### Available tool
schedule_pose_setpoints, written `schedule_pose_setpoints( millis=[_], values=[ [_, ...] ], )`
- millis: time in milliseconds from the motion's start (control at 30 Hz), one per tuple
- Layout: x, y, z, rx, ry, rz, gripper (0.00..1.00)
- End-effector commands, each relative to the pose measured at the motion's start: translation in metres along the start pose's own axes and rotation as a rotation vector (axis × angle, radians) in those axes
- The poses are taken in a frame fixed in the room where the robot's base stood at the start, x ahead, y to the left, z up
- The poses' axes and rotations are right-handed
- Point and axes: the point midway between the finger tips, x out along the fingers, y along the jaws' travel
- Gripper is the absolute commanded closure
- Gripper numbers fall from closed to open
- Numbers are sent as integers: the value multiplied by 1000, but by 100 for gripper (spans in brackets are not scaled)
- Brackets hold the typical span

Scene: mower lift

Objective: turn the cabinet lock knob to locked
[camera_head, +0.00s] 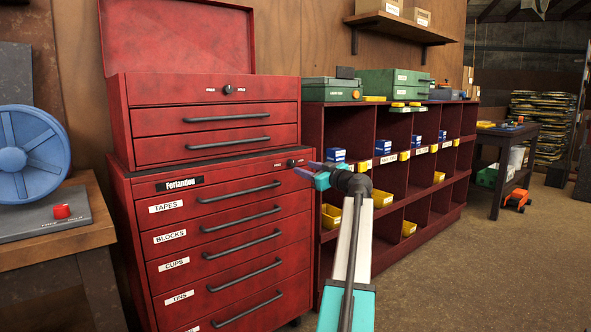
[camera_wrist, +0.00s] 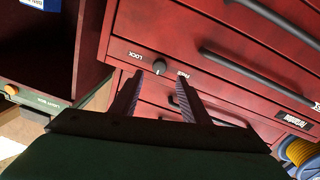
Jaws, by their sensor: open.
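The red cabinet (camera_head: 230,240) stands left of centre in the head view, its labelled drawers shut. Its dark round lock knob (camera_head: 291,162) is at the top right of its front. In the wrist view the knob (camera_wrist: 159,66) sits between the words LOCK and FREE; which one it points to is too small to tell. My gripper (camera_head: 304,171) is just right of the knob in the head view. In the wrist view my gripper (camera_wrist: 160,84) is open and empty, its two dark fingers pointing at the cabinet front, one to each side of the knob. I cannot tell whether they touch anything.
A red top chest (camera_head: 215,118) with a raised lid and its own knob (camera_head: 227,89) sits on the cabinet. Dark red cubby shelves (camera_head: 320,115) with yellow bins stand close on the right. A bench (camera_head: 60,238) with a blue wheel stands left.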

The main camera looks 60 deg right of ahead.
Motion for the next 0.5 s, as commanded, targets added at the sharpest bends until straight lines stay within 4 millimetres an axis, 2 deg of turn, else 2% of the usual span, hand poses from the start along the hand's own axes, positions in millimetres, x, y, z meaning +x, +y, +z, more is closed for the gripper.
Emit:
schedule_pose_setpoints(
  millis=[100, 500],
  values=[
    [16, 0, 1, 0, 0, -1, 58],
    [57, 2, 1, 0, 0, 1, 58]
  ],
)
